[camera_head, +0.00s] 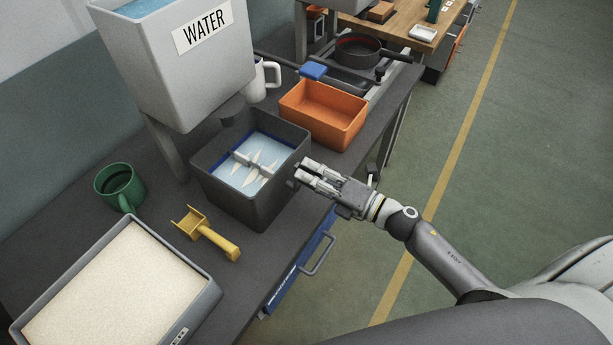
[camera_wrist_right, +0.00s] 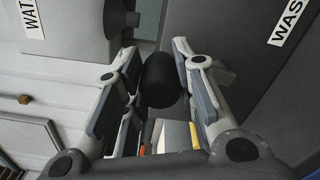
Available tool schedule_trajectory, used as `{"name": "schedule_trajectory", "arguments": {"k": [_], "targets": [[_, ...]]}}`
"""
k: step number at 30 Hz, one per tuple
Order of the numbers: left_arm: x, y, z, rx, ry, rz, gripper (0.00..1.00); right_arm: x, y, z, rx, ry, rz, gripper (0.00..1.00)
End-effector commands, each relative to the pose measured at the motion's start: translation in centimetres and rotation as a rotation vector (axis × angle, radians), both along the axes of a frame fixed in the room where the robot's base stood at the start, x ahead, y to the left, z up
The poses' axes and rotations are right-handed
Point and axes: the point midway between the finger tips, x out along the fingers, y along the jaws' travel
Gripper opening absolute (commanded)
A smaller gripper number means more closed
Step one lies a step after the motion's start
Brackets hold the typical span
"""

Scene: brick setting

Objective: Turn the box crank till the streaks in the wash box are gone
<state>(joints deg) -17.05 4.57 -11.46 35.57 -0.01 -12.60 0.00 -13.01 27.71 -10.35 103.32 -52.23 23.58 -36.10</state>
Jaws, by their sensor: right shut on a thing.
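The dark grey wash box (camera_head: 237,207) stands open on the bench in the head view. Pale blue water (camera_head: 265,150) lies in it, crossed by a light bar (camera_head: 241,158) with pale pointed shapes around it. I cannot tell streaks from paddles there. My right gripper (camera_head: 302,171) is at the box's right wall. In the right wrist view its two fingers (camera_wrist_right: 155,52) stand on either side of a black knob, the crank's grip (camera_wrist_right: 161,80). It is shut on this grip. The rest of the crank is hidden in the head view. My left gripper is not in view.
A grey WATER tank (camera_head: 165,85) stands over the box's back left, its spout near the rim. An orange bin (camera_head: 335,128) is behind. A green mug (camera_head: 118,185), a yellow scoop (camera_head: 210,235) and a white-filled tray (camera_head: 205,305) are at left. The floor at right is clear.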

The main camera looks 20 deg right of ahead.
Motion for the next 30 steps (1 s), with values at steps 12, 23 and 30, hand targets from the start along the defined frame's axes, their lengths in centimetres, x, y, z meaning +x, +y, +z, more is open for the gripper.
{"name": "schedule_trajectory", "arguments": {"k": [12,23,30], "targets": [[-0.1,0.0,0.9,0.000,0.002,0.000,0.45,1.8,-2.4,-0.8,0.308,0.242,-0.002,0.00],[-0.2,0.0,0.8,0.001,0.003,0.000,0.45,2.9,-3.7,-2.2,0.543,0.424,-0.002,0.00],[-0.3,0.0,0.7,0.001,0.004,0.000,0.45,3.2,-4.2,-2.8,0.640,0.499,-0.001,0.00]]}}
